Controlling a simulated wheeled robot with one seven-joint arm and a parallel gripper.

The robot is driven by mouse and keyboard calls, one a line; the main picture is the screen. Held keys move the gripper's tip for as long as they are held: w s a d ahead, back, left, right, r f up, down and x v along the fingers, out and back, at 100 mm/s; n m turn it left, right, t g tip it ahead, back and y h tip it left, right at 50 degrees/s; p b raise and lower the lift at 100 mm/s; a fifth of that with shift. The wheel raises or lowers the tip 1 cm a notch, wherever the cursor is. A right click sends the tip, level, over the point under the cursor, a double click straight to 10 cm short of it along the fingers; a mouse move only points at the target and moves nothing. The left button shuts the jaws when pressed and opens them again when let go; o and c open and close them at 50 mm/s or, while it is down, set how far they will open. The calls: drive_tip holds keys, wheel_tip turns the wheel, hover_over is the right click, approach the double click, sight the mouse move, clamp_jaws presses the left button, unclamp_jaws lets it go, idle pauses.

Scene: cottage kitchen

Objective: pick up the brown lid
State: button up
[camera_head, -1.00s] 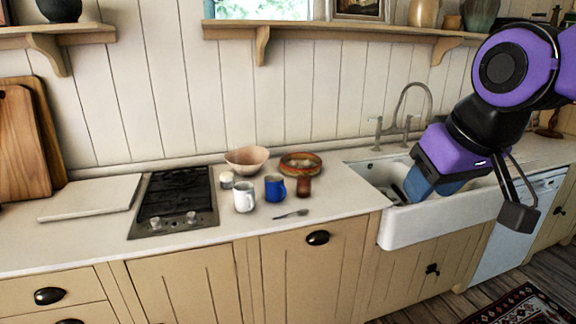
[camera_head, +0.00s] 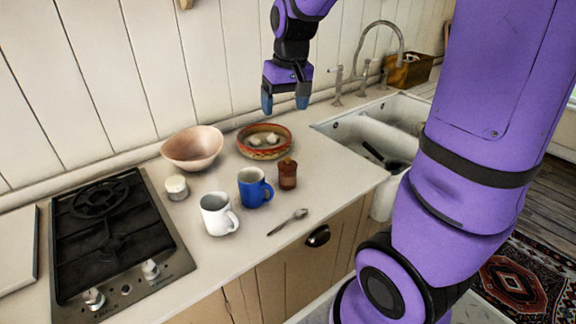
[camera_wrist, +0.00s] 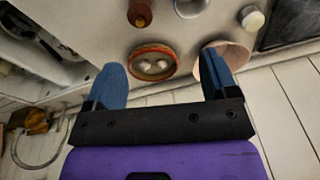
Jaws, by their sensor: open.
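A small reddish-brown jar (camera_head: 287,175) stands upright on the counter, right of the blue mug. Its brown lid (camera_head: 287,161) appears to sit on top, with a small knob. In the wrist view the lid (camera_wrist: 139,14) shows at the top edge, beyond the patterned bowl. My gripper (camera_head: 285,103) is open and empty, pointing down. It is above the back of the counter near the wall, behind and above the jar. In the wrist view its two blue fingers (camera_wrist: 163,83) are wide apart, with the right one covering part of the pink bowl.
A patterned bowl (camera_head: 265,155) with pale round things stands behind the jar. A pink bowl (camera_head: 192,148), white lidded pot (camera_head: 176,187), white mug (camera_head: 216,214), blue mug (camera_head: 252,190) and spoon (camera_head: 288,221) are nearby. The hob (camera_head: 105,235) is left, the sink (camera_head: 355,125) right.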

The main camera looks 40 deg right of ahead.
drive_tip(key=m+g, duration=0.1)
drive_tip(key=g, duration=0.1)
hover_over(288, 158)
wheel_tip(288, 158, down, 11)
wheel_tip(288, 158, down, 11)
drive_tip(key=shift+w, duration=0.15)
drive_tip(key=c, duration=1.3)
